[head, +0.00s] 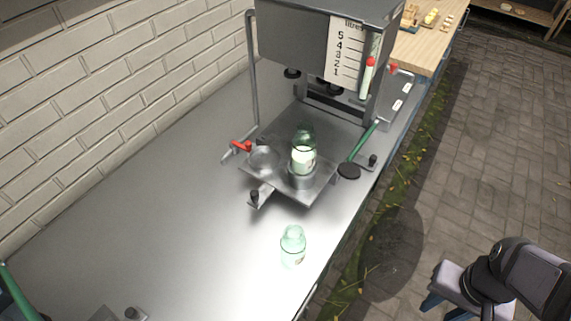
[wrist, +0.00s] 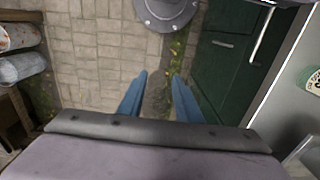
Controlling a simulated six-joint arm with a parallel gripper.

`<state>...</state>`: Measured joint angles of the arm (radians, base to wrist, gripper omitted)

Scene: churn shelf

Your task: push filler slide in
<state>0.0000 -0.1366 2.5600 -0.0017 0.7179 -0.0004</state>
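The filler slide (head: 318,187) is a grey metal plate on the steel bench, sticking out in front of the filler tank (head: 300,40). A black knob (head: 255,197) stands at its front left corner. A green-tinted glass bottle (head: 303,158) with white contents stands upright in one round holder. The other holder (head: 263,160) looks empty. Another clear bottle (head: 292,247) stands on the bench in front of the slide. My gripper (head: 458,308) is at the lower right over the paving, well away from the slide. Its blue fingers (wrist: 158,85) are apart with nothing between them.
A red handle (head: 242,146) and a green lever (head: 362,142) flank the slide. The steel bench (head: 170,200) is clear to the left. A brick wall (head: 110,90) runs behind it. A dark green cabinet (wrist: 225,75) is right of my fingers in the wrist view.

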